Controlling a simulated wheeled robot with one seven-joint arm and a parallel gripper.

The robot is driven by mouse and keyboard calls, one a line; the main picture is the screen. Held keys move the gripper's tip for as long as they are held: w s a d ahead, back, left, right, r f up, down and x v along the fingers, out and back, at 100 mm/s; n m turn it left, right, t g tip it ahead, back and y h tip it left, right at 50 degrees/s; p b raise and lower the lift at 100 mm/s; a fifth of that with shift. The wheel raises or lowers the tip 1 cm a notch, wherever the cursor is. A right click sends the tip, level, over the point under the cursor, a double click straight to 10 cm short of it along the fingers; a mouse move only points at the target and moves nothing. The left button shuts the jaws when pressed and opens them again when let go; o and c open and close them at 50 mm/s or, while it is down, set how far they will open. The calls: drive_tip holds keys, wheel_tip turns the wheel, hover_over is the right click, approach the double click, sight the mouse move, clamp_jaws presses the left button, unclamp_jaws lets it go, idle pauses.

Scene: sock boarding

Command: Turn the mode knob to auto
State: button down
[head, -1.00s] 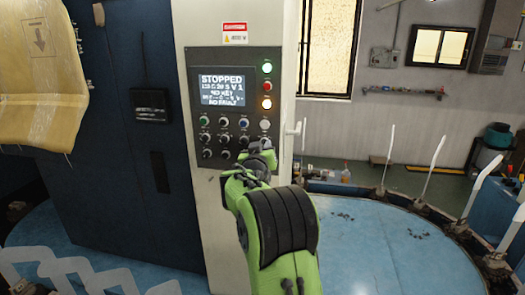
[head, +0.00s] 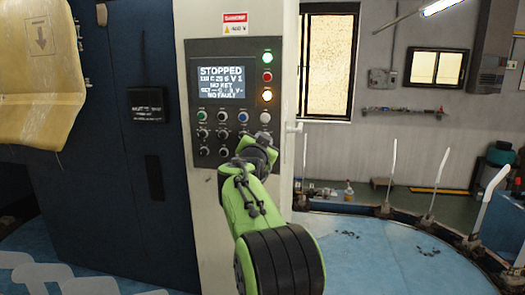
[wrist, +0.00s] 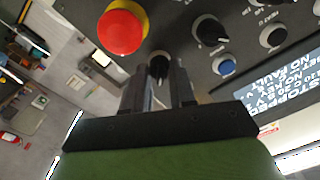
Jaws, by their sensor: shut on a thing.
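In the wrist view my gripper (wrist: 160,84) has its two dark fingers either side of a small black knob (wrist: 159,64) on the control panel (wrist: 182,38), and it is shut on it. The knob's label is not readable, so the frames do not show for certain that it is the mode knob, and its pointer is hard to make out. In the head view my green arm reaches to the lower right of the panel (head: 188,90) and hides the fingers and the held knob.
A red mushroom button (wrist: 122,32) sits close beside the held knob. Other black knobs (wrist: 209,30) and a blue button (wrist: 225,66) are near. The display (head: 221,83) reads STOPPED. A white door handle (head: 295,128) projects right of the panel.

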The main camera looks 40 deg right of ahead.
drive_tip(key=shift+m, duration=0.4)
drive_tip(key=c, duration=0.9)
unclamp_jaws()
drive_tip(key=shift+c, duration=0.2)
drive_tip(key=b+v, duration=0.5)
drive_tip(key=v, duration=1)
drive_tip(key=shift+s+a, duration=0.25)
drive_tip(key=shift+a, duration=0.05)
drive_tip(key=shift+f, duration=0.1)
